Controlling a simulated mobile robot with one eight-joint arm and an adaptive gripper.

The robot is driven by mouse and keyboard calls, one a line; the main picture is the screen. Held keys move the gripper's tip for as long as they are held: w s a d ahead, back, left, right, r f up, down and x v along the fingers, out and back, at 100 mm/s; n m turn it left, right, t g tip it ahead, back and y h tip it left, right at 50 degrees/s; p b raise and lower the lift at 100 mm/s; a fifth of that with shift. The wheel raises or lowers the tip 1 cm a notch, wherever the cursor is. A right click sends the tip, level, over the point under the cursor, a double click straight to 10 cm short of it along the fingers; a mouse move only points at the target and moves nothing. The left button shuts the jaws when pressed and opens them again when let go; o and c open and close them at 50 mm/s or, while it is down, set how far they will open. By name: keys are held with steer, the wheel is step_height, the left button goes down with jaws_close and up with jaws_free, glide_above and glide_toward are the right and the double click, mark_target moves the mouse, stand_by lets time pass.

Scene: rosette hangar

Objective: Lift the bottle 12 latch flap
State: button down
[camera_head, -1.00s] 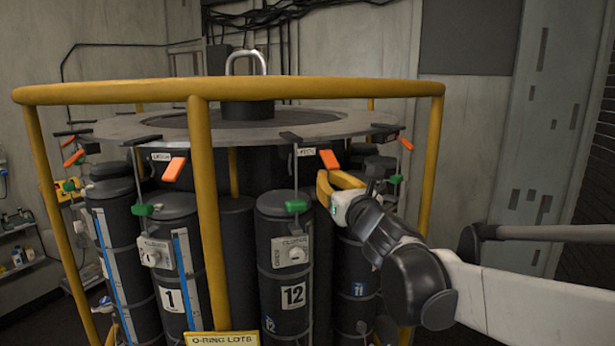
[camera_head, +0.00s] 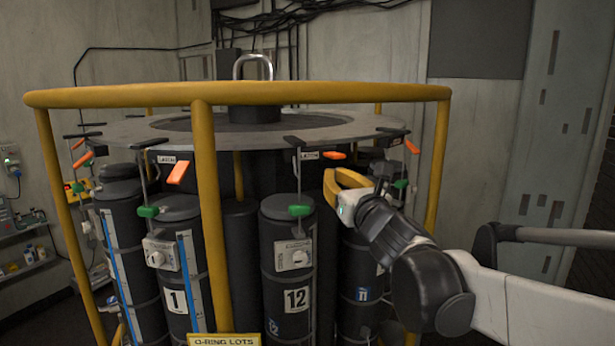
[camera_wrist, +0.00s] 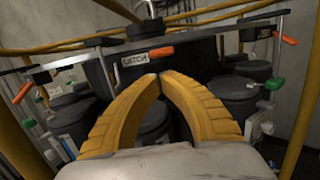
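The bottle 12 latch flap (camera_head: 335,155) is a small orange tab beside a LATCH label (camera_head: 308,156), under the rim of the grey top plate. It sticks out roughly level; in the wrist view the flap (camera_wrist: 160,51) shows just above and beyond my fingertips. Bottle 12 (camera_head: 288,260) is a black cylinder with a white number label, standing below and left of the flap. My gripper (camera_head: 329,180) has yellow curved fingers, with tips together or nearly so and nothing between them. In the wrist view the gripper (camera_wrist: 161,76) is just below the flap, apparently apart from it.
A yellow guard rail (camera_head: 240,93) with posts rings the carousel; my arm reaches in between posts. Bottle 1 (camera_head: 175,275) stands left, its orange flap (camera_head: 177,173) slanting down. A green lever (camera_head: 299,211) sits above bottle 12. The grey top plate (camera_head: 250,143) overhangs the bottles.

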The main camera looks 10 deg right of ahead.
step_height(320, 180, down, 4)
steer(key=b, duration=0.3)
steer(key=s+d+r, duration=0.2)
steer(key=s+r, duration=0.3)
steer(key=s, duration=0.4)
steer(key=shift+s, duration=0.25)
steer(key=shift+r, duration=0.1)
